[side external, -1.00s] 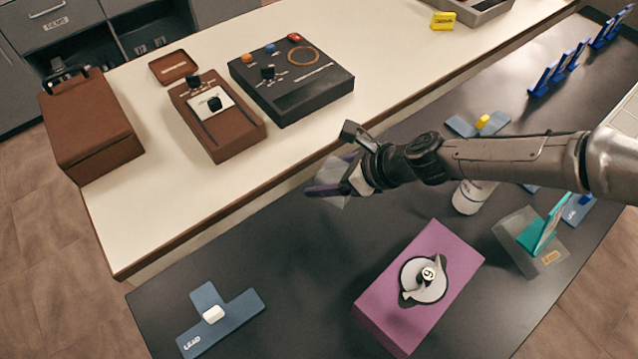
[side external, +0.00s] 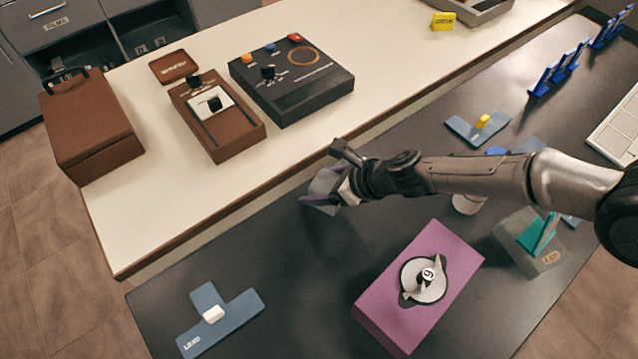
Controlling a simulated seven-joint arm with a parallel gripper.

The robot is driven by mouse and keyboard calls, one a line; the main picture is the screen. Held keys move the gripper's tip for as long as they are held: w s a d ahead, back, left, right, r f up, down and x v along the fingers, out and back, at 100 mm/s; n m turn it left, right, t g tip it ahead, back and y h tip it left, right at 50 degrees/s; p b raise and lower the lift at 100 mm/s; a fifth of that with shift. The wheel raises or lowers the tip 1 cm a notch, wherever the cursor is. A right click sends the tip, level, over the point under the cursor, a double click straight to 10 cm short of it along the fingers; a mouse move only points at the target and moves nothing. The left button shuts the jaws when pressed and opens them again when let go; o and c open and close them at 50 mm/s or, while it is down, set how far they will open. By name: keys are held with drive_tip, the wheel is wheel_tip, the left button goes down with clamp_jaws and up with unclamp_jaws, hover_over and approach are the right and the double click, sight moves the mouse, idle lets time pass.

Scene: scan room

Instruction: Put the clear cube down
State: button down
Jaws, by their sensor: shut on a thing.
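The clear cube (side external: 322,190) is held in my gripper (side external: 328,192), above the dark table (side external: 265,262) close to the edge of the white counter. The cube looks greyish and see-through, and one gripper finger crosses its lower front. My gripper is shut on it. A soft shadow lies on the dark table below. The far side of the cube is hidden by my gripper, and I cannot tell its exact height above the table.
A purple box with a dial (side external: 420,285) stands front right of my gripper. A blue T-shaped lead piece (side external: 218,318) lies front left. The white counter (side external: 190,207) holds brown and black devices. A clear block with a teal piece (side external: 530,240) stands right. The dark table between is clear.

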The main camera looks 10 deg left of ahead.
unclamp_jaws()
drive_tip(key=shift+s+d+r, duration=0.15)
drive_tip(key=shift+d+r, duration=0.2)
drive_tip(key=shift+r, duration=0.2)
drive_tip(key=v, duration=1.1)
drive_tip(key=s+d+r+n, duration=0.3)
drive_tip(key=d+r+n, duration=0.8)
drive_tip(key=d+r, duration=0.85)
drive_tip(key=s+d+f+n+t+h, duration=0.1)
drive_tip(key=s+d+n+h, duration=0.3)
drive_tip(key=s+d, duration=0.6)
drive_tip(key=s+d+f+n+t+h, duration=0.1)
drive_tip(key=s+d+n+h, duration=0.3)
drive_tip(key=d, duration=1.4)
drive_tip(key=s+n, duration=0.3)
drive_tip(key=s, duration=0.3)
drive_tip(key=shift+s+d+f, duration=0.2)
drive_tip(key=shift+f, duration=0.05)
